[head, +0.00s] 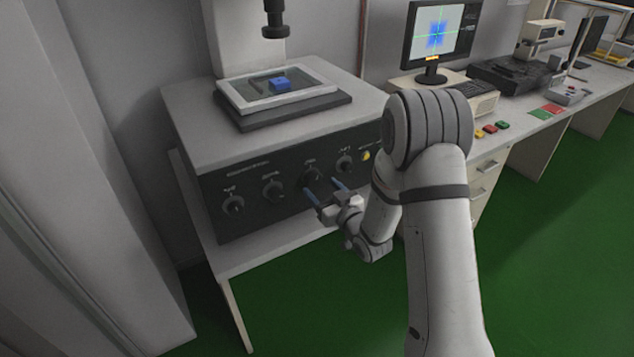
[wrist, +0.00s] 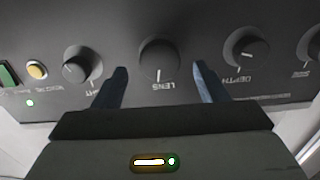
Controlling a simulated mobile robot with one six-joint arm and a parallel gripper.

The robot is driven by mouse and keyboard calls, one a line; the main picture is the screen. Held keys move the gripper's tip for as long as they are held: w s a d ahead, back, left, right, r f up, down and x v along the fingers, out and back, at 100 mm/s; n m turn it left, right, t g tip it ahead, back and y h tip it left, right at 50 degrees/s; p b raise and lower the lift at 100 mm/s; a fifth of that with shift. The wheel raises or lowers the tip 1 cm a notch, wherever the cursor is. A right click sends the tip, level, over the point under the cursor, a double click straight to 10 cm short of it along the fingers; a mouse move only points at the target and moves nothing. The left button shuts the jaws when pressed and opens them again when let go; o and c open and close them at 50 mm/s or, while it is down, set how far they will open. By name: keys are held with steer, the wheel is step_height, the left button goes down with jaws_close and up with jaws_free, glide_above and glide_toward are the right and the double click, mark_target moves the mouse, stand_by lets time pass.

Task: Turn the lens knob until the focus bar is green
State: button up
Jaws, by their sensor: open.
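The lens knob (wrist: 159,60) is a dark round knob with a white pointer line, labelled LENS, on the dark front panel. It also shows in the head view (head: 311,173). My gripper (head: 322,186) is open, its two blue fingers pointing at the panel. In the wrist view my gripper (wrist: 160,82) has one fingertip on each side of the lens knob, with a gap on both sides; whether the tips reach the knob's depth I cannot tell. The monitor (head: 438,30) shows a blurry blue patch with green crosslines. A small orange-yellow bar (head: 432,59) sits below it.
The DEPTH knob (wrist: 246,48) and the light knob (wrist: 82,65) flank the lens knob closely. A yellow button (wrist: 37,70) is beside them. A blue block (head: 280,84) lies on the stage above the panel. Open green floor (head: 320,310) lies in front.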

mark_target(316, 183)
steer(key=shift+x, duration=1.65)
steer(key=c, duration=1)
steer(key=shift+f+b, duration=0.1)
steer(key=shift+b, duration=0.35)
